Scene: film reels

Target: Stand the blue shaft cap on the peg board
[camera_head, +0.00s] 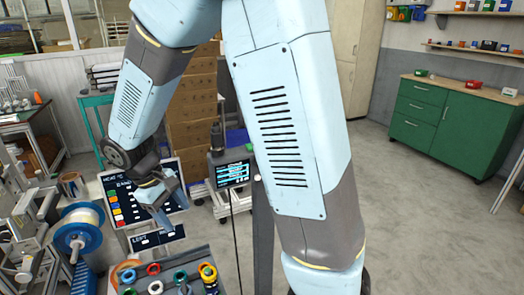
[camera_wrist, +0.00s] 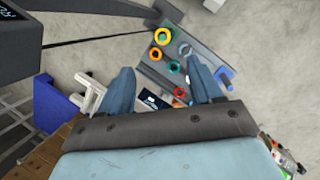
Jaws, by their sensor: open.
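My gripper (camera_head: 160,212) is open and empty in the head view, pointing down above the grey board. In the wrist view its two blue fingers (camera_wrist: 165,82) are spread apart, with the board beyond them. The grey board (camera_wrist: 205,48) carries several coloured rings and is probably the peg board; its far part also shows at the bottom of the head view (camera_head: 200,254). A blue piece (camera_wrist: 225,76) lies at the board's right edge in the wrist view; I cannot tell whether it is the blue shaft cap. Small pegs are too small to make out.
A large blue spool (camera_head: 80,237) stands to the left. The floor (camera_head: 400,230) at right is clear.

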